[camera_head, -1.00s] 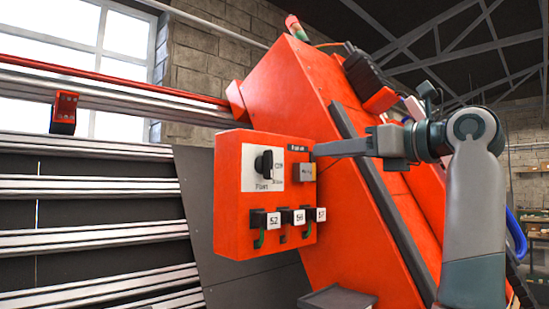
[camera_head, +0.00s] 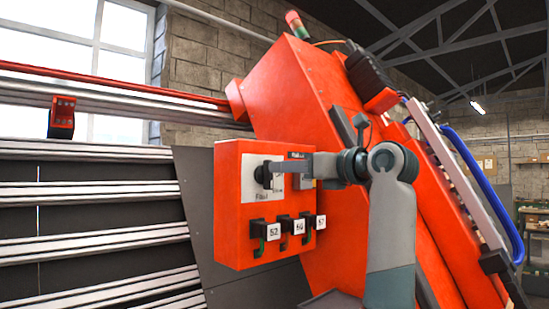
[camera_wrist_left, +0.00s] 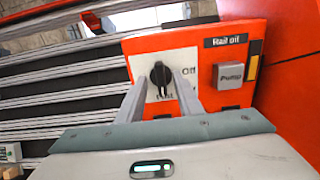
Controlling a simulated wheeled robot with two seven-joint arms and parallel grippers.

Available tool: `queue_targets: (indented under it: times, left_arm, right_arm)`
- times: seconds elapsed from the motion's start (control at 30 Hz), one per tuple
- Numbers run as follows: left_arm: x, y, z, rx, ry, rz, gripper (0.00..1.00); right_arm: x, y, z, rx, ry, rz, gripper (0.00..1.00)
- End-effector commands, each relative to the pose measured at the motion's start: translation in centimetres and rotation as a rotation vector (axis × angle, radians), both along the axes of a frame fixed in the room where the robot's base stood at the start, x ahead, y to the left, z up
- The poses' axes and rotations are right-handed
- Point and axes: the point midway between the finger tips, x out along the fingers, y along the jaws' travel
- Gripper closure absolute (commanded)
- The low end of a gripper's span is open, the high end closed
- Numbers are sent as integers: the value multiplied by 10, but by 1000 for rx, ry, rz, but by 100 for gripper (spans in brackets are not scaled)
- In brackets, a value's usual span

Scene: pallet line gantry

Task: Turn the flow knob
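The black flow knob (camera_head: 262,175) sits on a white plate (camera_head: 249,188) at the upper left of the red control box (camera_head: 228,215). In the left wrist view the knob (camera_wrist_left: 161,76) has its grip bar roughly upright, with "Off" printed to its right and a partly hidden label below. My left gripper (camera_head: 273,167) is at the knob, reaching in from the right in the head view. Its fingers are apart, one on each side of the knob; I cannot tell whether they touch it. My right gripper is not in view.
A grey "Pump" button (camera_wrist_left: 230,75) sits right of the knob, under a "Rail oil" label (camera_wrist_left: 233,41). Several numbered black switches (camera_head: 284,227) stick out below. The big red slanted machine housing (camera_head: 300,95) is behind, and metal rails (camera_head: 90,187) run at left.

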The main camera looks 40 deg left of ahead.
Motion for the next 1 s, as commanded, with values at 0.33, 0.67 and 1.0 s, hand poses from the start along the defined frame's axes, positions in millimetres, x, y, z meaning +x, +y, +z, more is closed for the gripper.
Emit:
queue_targets:
  times: [0.33, 0.67, 1.0]
  left_arm:
    - [4, 44, 2, 1, 1, 1, 67]
    - [4, 49, 0, 0, 0, 0, 67]
    - [4, 48, 0, 0, 0, -1, 100]
  right_arm:
    - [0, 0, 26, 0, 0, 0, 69]
    - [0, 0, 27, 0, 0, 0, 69]
    - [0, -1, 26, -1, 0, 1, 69]
